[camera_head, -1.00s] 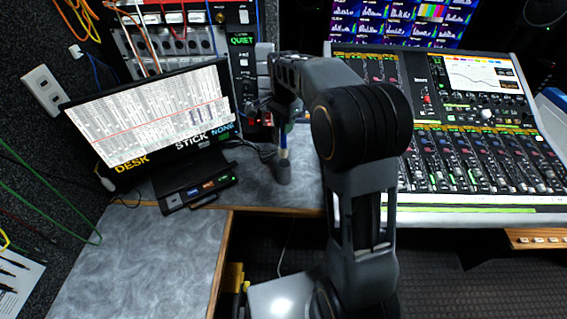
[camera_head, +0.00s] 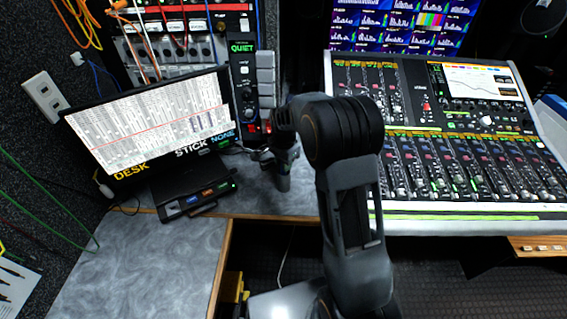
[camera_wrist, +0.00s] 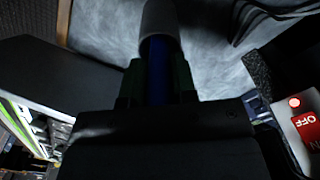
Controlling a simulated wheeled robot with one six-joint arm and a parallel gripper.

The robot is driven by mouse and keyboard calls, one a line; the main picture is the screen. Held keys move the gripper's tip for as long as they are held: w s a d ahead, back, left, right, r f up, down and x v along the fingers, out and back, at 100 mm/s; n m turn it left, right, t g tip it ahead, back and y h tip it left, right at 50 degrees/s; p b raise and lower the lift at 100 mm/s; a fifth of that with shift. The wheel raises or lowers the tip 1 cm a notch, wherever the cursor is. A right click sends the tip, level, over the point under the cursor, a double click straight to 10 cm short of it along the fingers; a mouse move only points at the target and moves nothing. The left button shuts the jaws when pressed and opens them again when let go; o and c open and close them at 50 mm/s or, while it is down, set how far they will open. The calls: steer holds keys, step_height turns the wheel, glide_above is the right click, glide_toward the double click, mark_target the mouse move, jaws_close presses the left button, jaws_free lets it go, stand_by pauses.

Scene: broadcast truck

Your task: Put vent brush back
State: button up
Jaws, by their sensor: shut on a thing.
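The vent brush shows in the wrist view as a blue shaft (camera_wrist: 157,75) between the dark fingers of my gripper (camera_wrist: 157,92), which is shut on it. A grey cylinder (camera_wrist: 160,20) lies at the shaft's far end; I cannot tell whether the shaft is inside it or only lined up with it. In the head view my gripper (camera_head: 282,158) is low over the back of the grey desk, right above the grey cylinder (camera_head: 283,183), which looks upright. My gripper and arm hide most of the brush there.
A monitor (camera_head: 150,125) and a black box with lit buttons (camera_head: 195,190) stand to the left. A mixing console (camera_head: 450,165) is to the right. An equipment rack (camera_head: 262,90) rises behind. The front-left desk (camera_head: 140,265) is clear.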

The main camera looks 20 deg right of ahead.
steer(key=o, duration=0.9)
steer(key=shift+f, duration=0.1)
step_height(320, 180, up, 12)
steer(key=shift+s+f, duration=0.15)
steer(key=s+n+t, duration=0.1)
steer(key=s+n, duration=0.3)
steer(key=s, duration=0.3)
steer(key=s+n+t, duration=0.1)
steer(key=s+n, duration=0.3)
steer(key=s, duration=0.4)
steer(key=s+r+n+t, duration=0.1)
steer(key=s+n, duration=0.3)
steer(key=s, duration=0.3)
steer(key=shift+s+r+n, duration=0.1)
steer(key=shift+s+n, duration=0.2)
steer(key=shift+s, duration=0.05)
steer(key=shift+r+p, duration=0.1)
steer(key=shift+p, duration=0.25)
